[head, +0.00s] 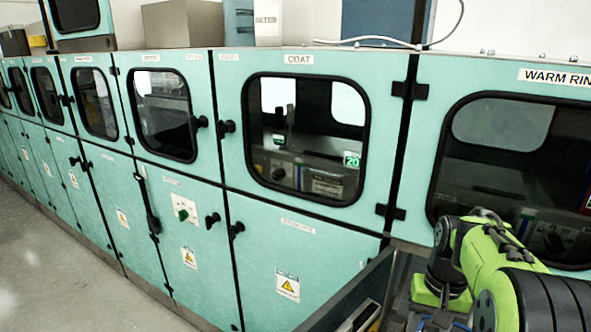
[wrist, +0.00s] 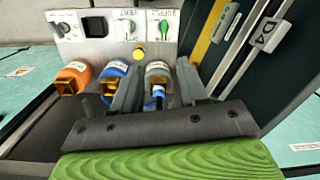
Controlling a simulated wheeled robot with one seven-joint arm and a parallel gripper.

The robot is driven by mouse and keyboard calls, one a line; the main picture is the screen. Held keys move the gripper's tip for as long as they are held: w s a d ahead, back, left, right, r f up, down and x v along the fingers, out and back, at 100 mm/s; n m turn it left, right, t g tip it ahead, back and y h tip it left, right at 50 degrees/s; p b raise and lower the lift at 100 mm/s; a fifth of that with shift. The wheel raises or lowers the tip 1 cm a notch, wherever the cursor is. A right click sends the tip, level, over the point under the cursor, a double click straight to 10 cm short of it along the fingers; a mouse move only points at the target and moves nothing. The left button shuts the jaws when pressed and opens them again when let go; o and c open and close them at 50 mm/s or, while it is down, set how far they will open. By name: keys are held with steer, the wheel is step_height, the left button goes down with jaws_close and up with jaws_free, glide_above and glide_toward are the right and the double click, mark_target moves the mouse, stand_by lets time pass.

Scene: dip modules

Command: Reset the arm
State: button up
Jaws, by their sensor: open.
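My arm, green and black, shows at the lower right of the head view; its gripper is hidden or too unclear to make out there. In the wrist view my gripper (wrist: 160,92) shows as two dark fingers rising from a dark bar above a ribbed green surface. The fingers stand apart. A grey bottle (wrist: 159,72) with a white label appears between and beyond them; I cannot tell whether they touch it. A blue bottle (wrist: 113,74) stands to its left, partly behind the left finger, and an orange bottle (wrist: 76,77) is farther left.
A pale panel (wrist: 95,45) with switches and a green knob stands behind the bottles. Dark rails and a yellow strip (wrist: 207,32) are at right. Teal cabinets with windows, including the COAT door (head: 300,218), line the head view. Grey floor (head: 60,260) is clear at lower left.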

steer(key=s+a+r+n+t, duration=0.2)
steer(key=s+a+r+t, duration=0.1)
steer(key=s+a, duration=0.3)
steer(key=s+a+r+n+t, duration=0.2)
steer(key=s+a, duration=0.4)
steer(key=s, duration=0.3)
steer(key=shift+s+a+r+t+h+p, duration=0.35)
steer(key=shift+r+t, duration=0.25)
steer(key=shift+r, duration=0.25)
